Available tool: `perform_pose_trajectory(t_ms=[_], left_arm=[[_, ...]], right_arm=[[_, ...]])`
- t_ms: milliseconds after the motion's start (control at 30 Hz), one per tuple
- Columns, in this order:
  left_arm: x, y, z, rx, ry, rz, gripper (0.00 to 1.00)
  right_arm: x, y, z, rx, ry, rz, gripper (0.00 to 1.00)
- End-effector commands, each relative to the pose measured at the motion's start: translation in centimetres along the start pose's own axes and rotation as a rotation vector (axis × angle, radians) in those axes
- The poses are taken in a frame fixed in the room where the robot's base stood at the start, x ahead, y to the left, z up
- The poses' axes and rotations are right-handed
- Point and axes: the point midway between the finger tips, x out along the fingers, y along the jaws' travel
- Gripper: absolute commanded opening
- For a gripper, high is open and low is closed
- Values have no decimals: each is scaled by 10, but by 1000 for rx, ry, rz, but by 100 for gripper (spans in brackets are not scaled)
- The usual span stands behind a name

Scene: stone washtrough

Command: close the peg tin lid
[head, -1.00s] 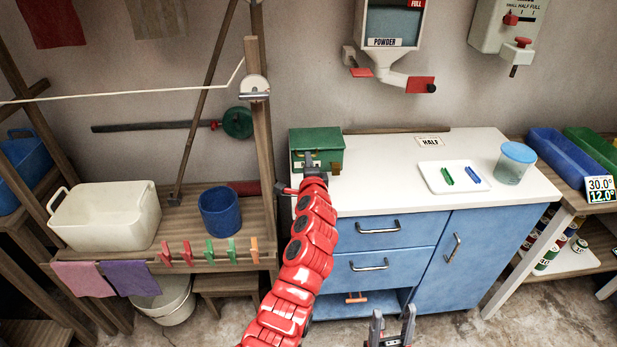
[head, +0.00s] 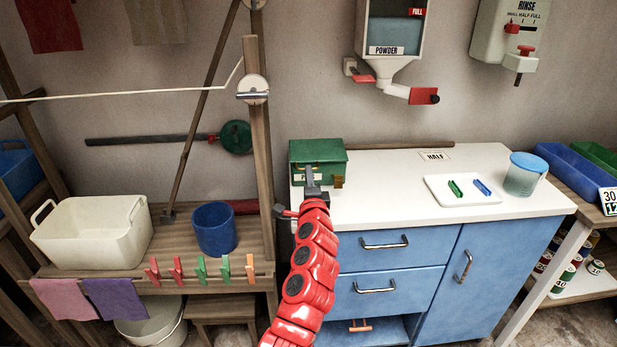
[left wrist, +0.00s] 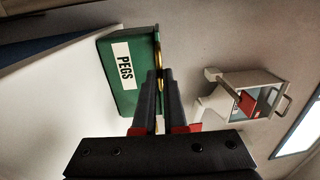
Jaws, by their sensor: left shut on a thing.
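The green peg tin (head: 330,172) stands at the left end of the white counter. Its lid (head: 318,151) looks down on the box in the head view, though a small gap cannot be ruled out. My left gripper (head: 312,182) is at the tin's front, shut on the lid's edge. In the left wrist view the tin (left wrist: 146,88) shows its PEGS label, and a brass-coloured piece sits at its edge by my left fingertips (left wrist: 161,78). The fingers hide the exact grip. My right gripper is out of view.
A wooden post (head: 262,150) stands close left. A powder dispenser (head: 392,45) hangs above.

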Motion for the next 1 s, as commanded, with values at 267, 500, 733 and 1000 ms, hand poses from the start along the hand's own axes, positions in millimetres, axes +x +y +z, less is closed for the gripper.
perform_pose_trajectory(t_ms=[267, 500, 733, 1000], left_arm=[[-1, 3, -2, -1, 3, 5, 40], [-1, 2, -1, 0, 2, 3, 40], [-17, 1, -2, -1, 4, 1, 40], [-66, 1, -2, -1, 5, 2, 40]], right_arm=[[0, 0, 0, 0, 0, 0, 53], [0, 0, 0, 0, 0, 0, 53], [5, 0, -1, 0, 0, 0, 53], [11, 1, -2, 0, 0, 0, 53]])
